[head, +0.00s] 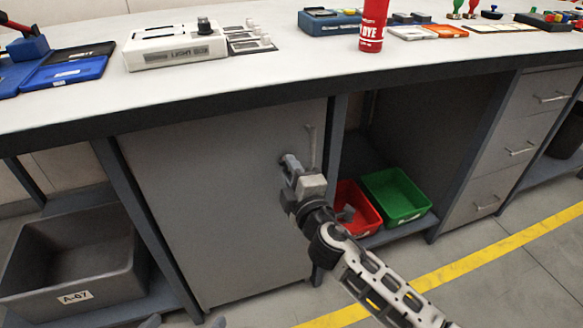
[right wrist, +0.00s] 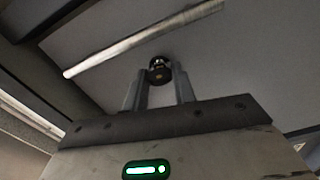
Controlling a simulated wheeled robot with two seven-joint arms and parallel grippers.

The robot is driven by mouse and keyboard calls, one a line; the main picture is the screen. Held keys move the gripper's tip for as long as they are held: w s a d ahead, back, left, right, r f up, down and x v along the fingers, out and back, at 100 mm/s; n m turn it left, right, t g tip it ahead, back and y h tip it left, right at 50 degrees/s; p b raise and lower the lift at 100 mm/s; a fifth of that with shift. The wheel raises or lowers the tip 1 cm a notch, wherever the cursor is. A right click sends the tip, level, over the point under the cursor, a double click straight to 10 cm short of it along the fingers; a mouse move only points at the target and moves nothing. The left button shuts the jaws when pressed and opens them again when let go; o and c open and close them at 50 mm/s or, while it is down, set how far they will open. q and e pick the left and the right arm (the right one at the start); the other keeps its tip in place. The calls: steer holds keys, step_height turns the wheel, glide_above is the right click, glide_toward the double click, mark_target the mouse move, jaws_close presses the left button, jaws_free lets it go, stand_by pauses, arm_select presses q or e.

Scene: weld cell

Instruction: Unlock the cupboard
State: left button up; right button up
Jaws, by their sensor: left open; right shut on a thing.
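The cupboard door (head: 215,200) is a grey panel under the bench and is closed. Its bar handle (head: 311,146) is upright near the right edge, and it crosses the upper part of the right wrist view (right wrist: 140,40). My right gripper (head: 288,162) is at the door just left of the handle. In the right wrist view its fingers (right wrist: 160,88) reach the small dark round lock (right wrist: 159,70) and are shut on what seems to be its key, mostly hidden between them. Small tips at the bottom edge look like my open left gripper (head: 183,322), away from the door.
A red bin (head: 362,207) and a green bin (head: 398,194) stand on the open shelf right of the cupboard. A grey crate (head: 75,250) is at left. The bench's front edge (head: 230,110) overhangs the door. The floor before the door looks clear.

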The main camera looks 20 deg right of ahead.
arm_select(q)
steer(key=shift+f, duration=0.1)
arm_select(e)
steer(key=shift+n, duration=0.9)
arm_select(q)
steer(key=shift+f, duration=0.2)
steer(key=shift+a+r, duration=0.1)
arm_select(e)
steer(key=o, duration=1)
arm_select(q)
steer(key=shift+r, duration=0.1)
arm_select(e)
steer(key=shift+s, duration=0.1)
